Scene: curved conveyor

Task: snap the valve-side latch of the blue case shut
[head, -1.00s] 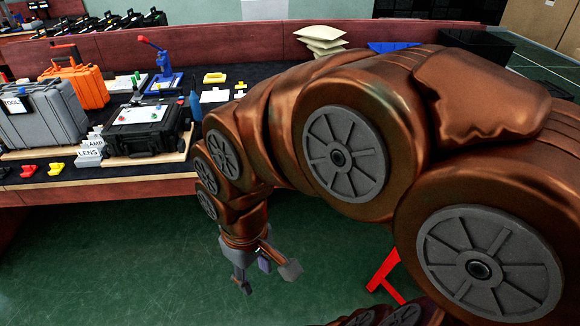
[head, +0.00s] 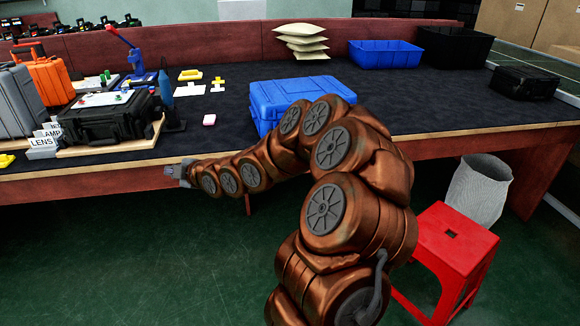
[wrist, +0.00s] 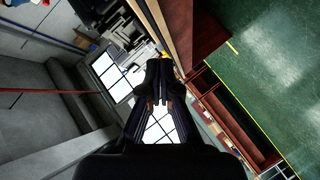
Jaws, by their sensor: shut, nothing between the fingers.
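The blue case (head: 300,97) lies closed-looking on the dark conveyor top, a little right of the middle in the head view. My arm covers its front right part. The latches and the valve cannot be made out at this size. My gripper (head: 184,172) is at the table's front edge, left of and nearer than the case, clearly apart from it. In the wrist view my gripper (wrist: 160,75) shows with its fingers together and nothing between them; the case is not in that view.
A blue bin (head: 385,53) and beige bags (head: 302,42) are behind. A red stool (head: 450,250) and a grey basket (head: 482,188) stand on the floor at right. The tabletop right of the blue case is mostly clear.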

